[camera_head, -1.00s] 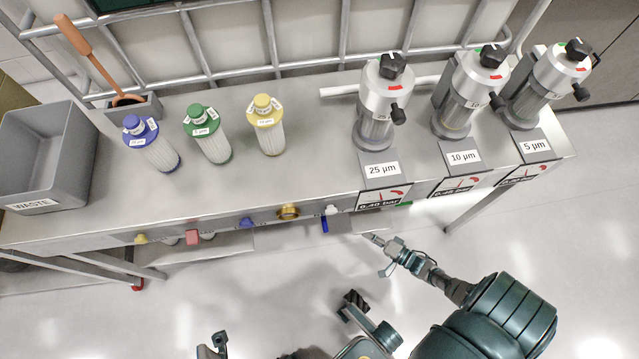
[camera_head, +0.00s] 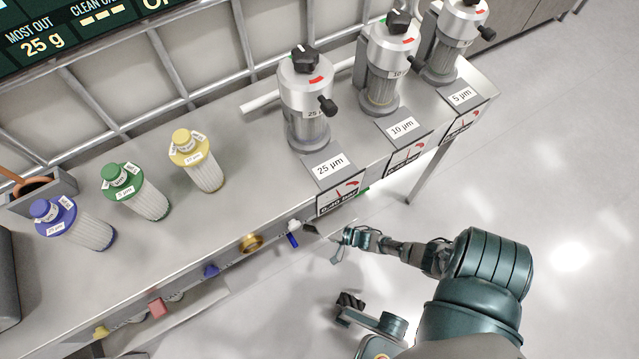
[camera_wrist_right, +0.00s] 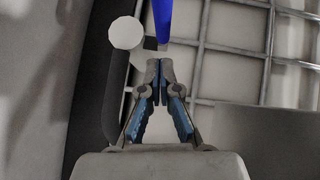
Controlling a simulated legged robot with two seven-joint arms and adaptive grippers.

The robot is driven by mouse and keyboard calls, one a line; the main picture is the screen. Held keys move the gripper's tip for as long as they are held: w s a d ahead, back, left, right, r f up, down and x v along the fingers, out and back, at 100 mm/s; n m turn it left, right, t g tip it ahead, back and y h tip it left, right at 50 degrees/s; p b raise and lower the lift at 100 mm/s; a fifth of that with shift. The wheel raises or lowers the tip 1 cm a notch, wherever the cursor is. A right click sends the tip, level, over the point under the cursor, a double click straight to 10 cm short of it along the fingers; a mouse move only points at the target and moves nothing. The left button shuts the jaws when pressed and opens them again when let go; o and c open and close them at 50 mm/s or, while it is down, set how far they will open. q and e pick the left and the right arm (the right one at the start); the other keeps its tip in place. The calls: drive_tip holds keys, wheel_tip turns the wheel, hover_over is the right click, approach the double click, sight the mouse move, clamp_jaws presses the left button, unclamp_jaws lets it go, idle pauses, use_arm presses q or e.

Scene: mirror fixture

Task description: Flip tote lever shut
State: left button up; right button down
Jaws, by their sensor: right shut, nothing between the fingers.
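A small blue lever (camera_head: 293,240) hangs down from a white fitting (camera_head: 294,226) at the bench's front edge, below the 25 µm station. In the right wrist view the blue lever (camera_wrist_right: 163,20) reaches down from the top edge, just ahead of the fingertips, with a white round knob (camera_wrist_right: 126,33) to its left. My right gripper (camera_head: 335,240) is just right of the lever in the head view; it also shows in the wrist view (camera_wrist_right: 160,64), shut and empty. I cannot tell whether the fingertips touch the lever.
A brass fitting (camera_head: 251,243), a blue knob (camera_head: 211,270) and a red block (camera_head: 157,308) line the bench front. Filter housings (camera_head: 304,90) stand at the back right; blue, green and yellow cartridges stand left. Open floor lies right of the bench.

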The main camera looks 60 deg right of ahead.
drive_tip(key=a, duration=0.1)
drive_tip(key=w+a, duration=0.1)
drive_tip(key=a, duration=0.1)
drive_tip(key=shift+w+a+f, duration=0.1)
drive_tip(key=shift+w+f, duration=0.2)
drive_tip(key=shift+w, duration=0.05)
